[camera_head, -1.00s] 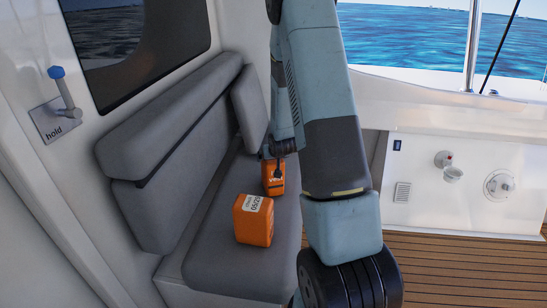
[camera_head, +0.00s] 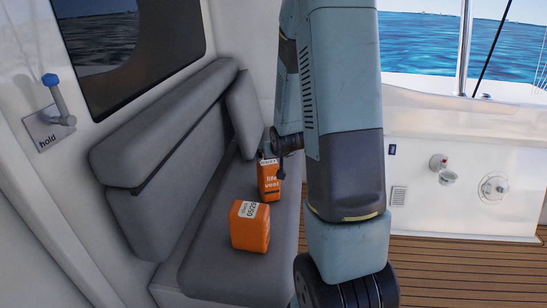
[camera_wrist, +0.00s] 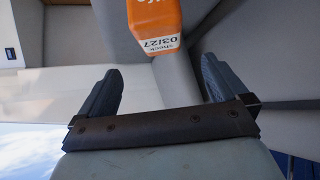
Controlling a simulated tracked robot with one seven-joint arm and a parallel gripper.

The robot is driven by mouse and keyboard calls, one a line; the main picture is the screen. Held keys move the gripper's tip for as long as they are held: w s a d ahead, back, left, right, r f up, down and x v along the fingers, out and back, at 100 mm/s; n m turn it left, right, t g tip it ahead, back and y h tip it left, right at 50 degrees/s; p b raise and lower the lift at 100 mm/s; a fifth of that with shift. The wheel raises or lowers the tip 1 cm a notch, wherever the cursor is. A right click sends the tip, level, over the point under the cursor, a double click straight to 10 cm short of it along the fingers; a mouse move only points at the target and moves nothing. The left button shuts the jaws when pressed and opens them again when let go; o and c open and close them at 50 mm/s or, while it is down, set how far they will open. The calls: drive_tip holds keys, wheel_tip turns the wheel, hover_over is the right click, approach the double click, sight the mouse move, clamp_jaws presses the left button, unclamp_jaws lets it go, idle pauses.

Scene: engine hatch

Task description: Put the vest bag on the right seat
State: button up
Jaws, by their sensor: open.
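An orange vest bag marked "life vest" (camera_head: 269,183) stands on the far part of the grey bench seat (camera_head: 215,258). A second orange bag (camera_head: 250,228) with a white date label sits nearer on the same seat. My gripper (camera_wrist: 160,74) is open and empty, with its two dark fingers apart. In the wrist view an orange bag (camera_wrist: 155,22) with a "check 03/27" label lies just beyond the fingertips, between their lines and partly cut off by the frame. In the head view my gripper (camera_head: 281,160) is beside the top of the far bag, partly hidden by my arm.
The grey backrest (camera_head: 165,160) and a wall with a blue-tipped handle (camera_head: 58,98) bound the seat on the left. A white panel with fittings (camera_head: 465,188) stands at right. The wooden floor (camera_head: 455,270) there is clear. My arm hides the centre.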

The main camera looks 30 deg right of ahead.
drive_tip(key=s+a+r, duration=0.4)
drive_tip(key=r, duration=0.6)
drive_tip(key=s+a+r+n+g+y, duration=0.1)
drive_tip(key=s+a+r, duration=0.3)
drive_tip(key=s+r, duration=0.3)
drive_tip(key=s+a+r+n+g, duration=0.1)
drive_tip(key=s+a+r, duration=0.4)
drive_tip(key=s, duration=1.2)
wheel_tip(320, 180, up, 4)
drive_tip(key=shift+f+g+y, duration=0.2)
drive_tip(key=shift+g+y, duration=0.2)
drive_tip(key=shift+g, duration=0.2)
